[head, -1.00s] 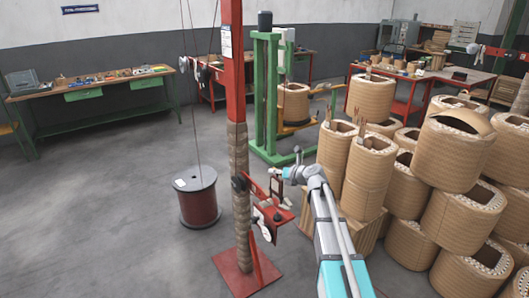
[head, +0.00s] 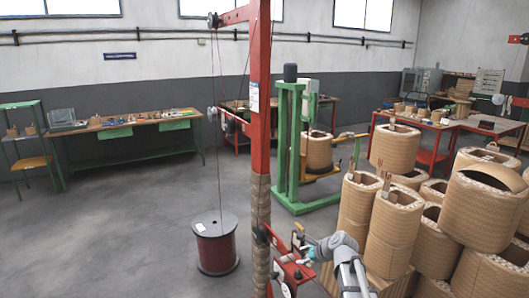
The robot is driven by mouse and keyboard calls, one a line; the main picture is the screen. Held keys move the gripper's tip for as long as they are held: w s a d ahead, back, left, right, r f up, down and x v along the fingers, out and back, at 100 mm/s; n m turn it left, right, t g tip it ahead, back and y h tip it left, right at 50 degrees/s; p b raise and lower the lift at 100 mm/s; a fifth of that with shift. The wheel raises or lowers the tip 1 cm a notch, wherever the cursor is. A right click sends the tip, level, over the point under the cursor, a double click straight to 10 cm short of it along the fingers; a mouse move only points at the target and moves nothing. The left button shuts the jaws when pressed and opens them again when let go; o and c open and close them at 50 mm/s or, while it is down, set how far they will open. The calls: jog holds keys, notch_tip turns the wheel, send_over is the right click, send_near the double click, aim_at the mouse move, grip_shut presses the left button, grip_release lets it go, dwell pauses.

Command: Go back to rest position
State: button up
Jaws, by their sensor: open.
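My arm shows at the bottom centre of the head view, with my gripper (head: 302,241) pointing left. The gripper is small in the picture, and its jaws look open with nothing visible between them. It is close in the picture to the red bracket (head: 292,270) on the red post (head: 260,150); I cannot tell whether they touch. The lower part of my arm is cut off by the bottom edge.
Stacked tan coils (head: 490,208) crowd the right side, close to my arm. A dark red wire spool (head: 216,243) stands on the floor left of the post. A green machine (head: 290,150) stands behind. The grey floor (head: 110,245) at left is open.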

jog(key=s+d+f+n+g+h, duration=0.1)
jog(key=s+f+n+g+h, duration=0.2)
jog(key=s+n, duration=0.7)
jog(key=s+d+f+n+g+h, duration=0.2)
jog(key=s+f+n+g+h, duration=0.1)
jog(key=s+n, duration=0.7)
jog(key=shift+s+d+f+n+g+h, duration=0.15)
jog(key=shift+s+f+n+g+h, duration=0.15)
jog(key=shift+s+g+h, duration=0.15)
dwell(1.2)
